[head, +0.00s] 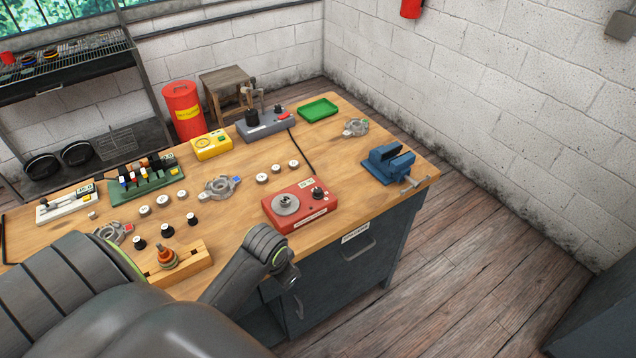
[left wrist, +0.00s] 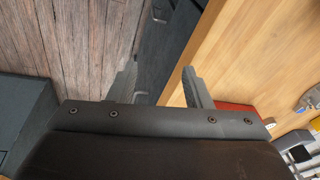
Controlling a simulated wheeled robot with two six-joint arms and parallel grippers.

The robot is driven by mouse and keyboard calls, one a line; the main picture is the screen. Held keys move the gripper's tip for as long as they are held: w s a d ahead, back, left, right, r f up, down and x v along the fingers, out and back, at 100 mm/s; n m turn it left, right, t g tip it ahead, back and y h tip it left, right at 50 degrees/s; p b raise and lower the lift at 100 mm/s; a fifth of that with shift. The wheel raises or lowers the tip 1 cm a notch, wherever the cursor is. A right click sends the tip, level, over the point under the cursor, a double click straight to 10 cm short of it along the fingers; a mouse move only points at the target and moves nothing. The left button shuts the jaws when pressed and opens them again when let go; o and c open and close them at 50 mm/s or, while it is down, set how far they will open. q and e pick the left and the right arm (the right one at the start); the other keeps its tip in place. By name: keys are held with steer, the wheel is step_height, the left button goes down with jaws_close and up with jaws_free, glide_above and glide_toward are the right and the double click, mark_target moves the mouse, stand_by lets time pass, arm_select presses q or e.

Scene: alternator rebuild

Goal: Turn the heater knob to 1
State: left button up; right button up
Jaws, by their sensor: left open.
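The red heater unit (head: 283,220) sits near the front edge of the wooden bench, with a round metal plate on its left. Its dark knob (head: 318,193) is on the right side of the top; its markings are too small to read. In the left wrist view, a red strip of the unit (left wrist: 236,106) shows behind my gripper, and the knob is hidden. My left gripper (left wrist: 158,82) is open and empty, over the bench's front edge and drawers, apart from the unit. In the head view its fingers are not clear. My right gripper is not in view.
A blue vise (head: 388,163) stands at the bench's right corner. A wooden block with an orange-and-dark part (head: 167,257) lies near the front. Several small round parts, a grey housing (head: 219,187) and a yellow meter (head: 212,145) are further back. Bare wood lies between the heater and vise.

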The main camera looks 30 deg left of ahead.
arm_select(q)
steer(key=w+a+r+m+g, duration=0.15)
steer(key=w+r, duration=0.25)
steer(key=w, duration=0.4)
steer(key=w+a+r+m, duration=0.15)
steer(key=w+r, duration=0.25)
steer(key=w, duration=0.4)
step_height(320, 180, up, 12)
steer(key=h, duration=0.1)
glide_above(318, 189)
steer(key=shift+g, duration=0.45)
step_height(318, 189, down, 9)
steer(key=b, duration=0.8)
steer(key=shift+s+r, duration=0.1)
steer(key=shift+r, duration=0.1)
step_height(318, 189, down, 7)
steer(key=shift+r+p, duration=0.1)
steer(key=shift+p, duration=0.85)
steer(key=shift+f, duration=0.75)
steer(key=shift+c, duration=0.5)
jaws_close()
steer(key=shift+r, duration=0.1)
